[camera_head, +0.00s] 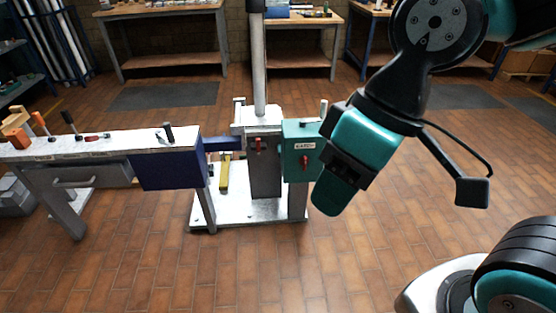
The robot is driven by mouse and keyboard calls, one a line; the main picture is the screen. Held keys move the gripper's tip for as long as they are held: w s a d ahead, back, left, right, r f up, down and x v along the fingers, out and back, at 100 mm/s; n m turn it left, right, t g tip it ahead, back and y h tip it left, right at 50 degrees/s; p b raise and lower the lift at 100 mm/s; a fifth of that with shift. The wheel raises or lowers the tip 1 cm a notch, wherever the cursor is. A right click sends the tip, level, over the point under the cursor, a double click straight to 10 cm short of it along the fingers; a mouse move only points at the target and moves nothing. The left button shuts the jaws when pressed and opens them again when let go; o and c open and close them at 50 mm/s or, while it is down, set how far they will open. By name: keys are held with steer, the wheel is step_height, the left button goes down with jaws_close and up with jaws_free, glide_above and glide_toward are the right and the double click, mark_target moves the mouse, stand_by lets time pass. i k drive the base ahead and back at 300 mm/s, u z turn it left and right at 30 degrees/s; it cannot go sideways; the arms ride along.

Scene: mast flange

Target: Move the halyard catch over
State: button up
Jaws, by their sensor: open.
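A grey mast (259,65) rises from a grey post on a white base plate (232,211). A small red catch (258,144) hangs on the post's front. A second red catch (305,166) is on the front of a teal box (296,135) at the post's right, below a small label too small to read. I cannot tell which is the halyard catch. My gripper (327,198), at the end of my arm, hangs just right of the teal box in the picture, with no visible contact. It is open and appears empty; its fingertips are not clearly separable.
A bench (95,143) with several hand tools reaches in from the left, ending in a dark blue box (168,169) beside the post. Workbenches line the back wall. The tiled floor in front is clear.

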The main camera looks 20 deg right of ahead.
mark_target(303, 161)
steer(key=z, duration=0.25)
steer(key=i, duration=1)
steer(key=z, duration=0.7)
